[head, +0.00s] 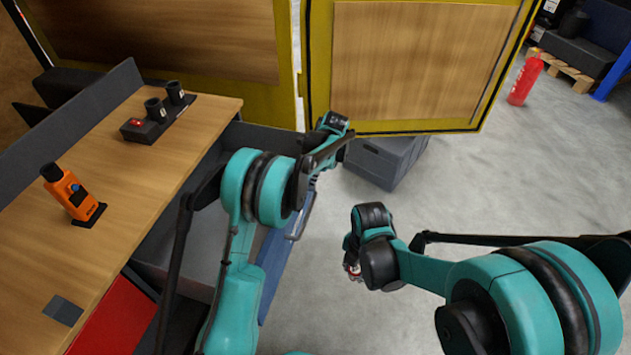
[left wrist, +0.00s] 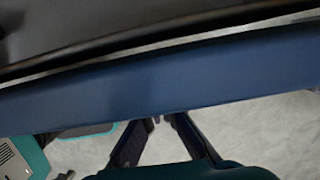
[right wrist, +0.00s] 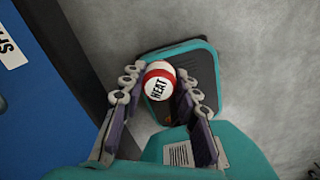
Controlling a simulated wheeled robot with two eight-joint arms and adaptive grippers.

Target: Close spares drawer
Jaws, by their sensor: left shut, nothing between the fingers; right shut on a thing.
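The spares drawer stands open below the bench. Its grey inside (head: 200,255) and blue front (head: 272,272) show in the head view, partly behind my left arm. The blue front (left wrist: 190,75) crosses the left wrist view. My left gripper (left wrist: 164,118) is shut and empty, on the outer side of this front; I cannot tell whether it touches. My right gripper (right wrist: 158,90) is shut on a red and white ball (right wrist: 158,82) marked "HEAT". It hangs over the floor to the right of the drawer. A partly cut-off label (right wrist: 10,45) shows on the blue panel.
The wooden bench (head: 130,215) carries an orange device (head: 70,192) and a black holder with a red switch (head: 155,120). A grey crate (head: 385,160) stands by the yellow-framed panel (head: 410,65). A red extinguisher (head: 524,80) stands at the far right. Floor between is clear.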

